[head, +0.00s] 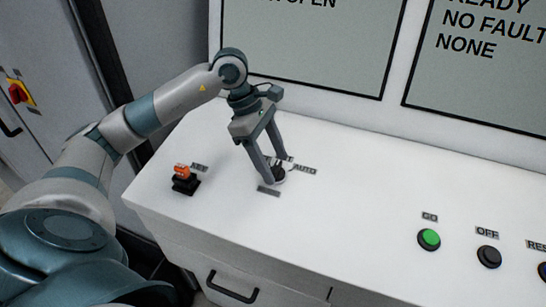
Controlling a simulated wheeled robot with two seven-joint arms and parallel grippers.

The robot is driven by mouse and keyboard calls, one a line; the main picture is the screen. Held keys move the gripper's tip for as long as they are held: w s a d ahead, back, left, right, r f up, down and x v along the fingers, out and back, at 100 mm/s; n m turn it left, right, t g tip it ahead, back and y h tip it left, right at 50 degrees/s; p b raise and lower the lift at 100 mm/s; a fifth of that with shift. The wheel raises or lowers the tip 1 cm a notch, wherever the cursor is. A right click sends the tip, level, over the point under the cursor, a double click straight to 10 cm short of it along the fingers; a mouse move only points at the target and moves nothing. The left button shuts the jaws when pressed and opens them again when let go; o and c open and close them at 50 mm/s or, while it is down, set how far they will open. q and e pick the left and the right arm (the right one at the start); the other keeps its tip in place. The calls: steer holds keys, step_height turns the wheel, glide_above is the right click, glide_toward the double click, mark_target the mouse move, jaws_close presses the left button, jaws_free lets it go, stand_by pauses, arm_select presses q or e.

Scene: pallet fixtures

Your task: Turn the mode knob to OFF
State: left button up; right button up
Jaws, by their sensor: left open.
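The mode knob (279,174) is a small black knob on a pale round base on the white console top, with an AUTO label at its right. Labels behind and in front of it are partly hidden or too small to read. My left gripper (276,170) points down over the knob, its two open fingers on either side of it. I cannot tell whether the fingers touch the knob. My right gripper is not in view.
An orange-red key switch (182,172) on a black base stands left of the knob. A green GO button (429,238) and a black OFF button (489,256) are at the right. Display panels (310,45) rise behind. The console's middle is clear.

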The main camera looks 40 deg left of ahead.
arm_select(q)
steer(key=shift+c, duration=0.3)
steer(key=c, duration=1)
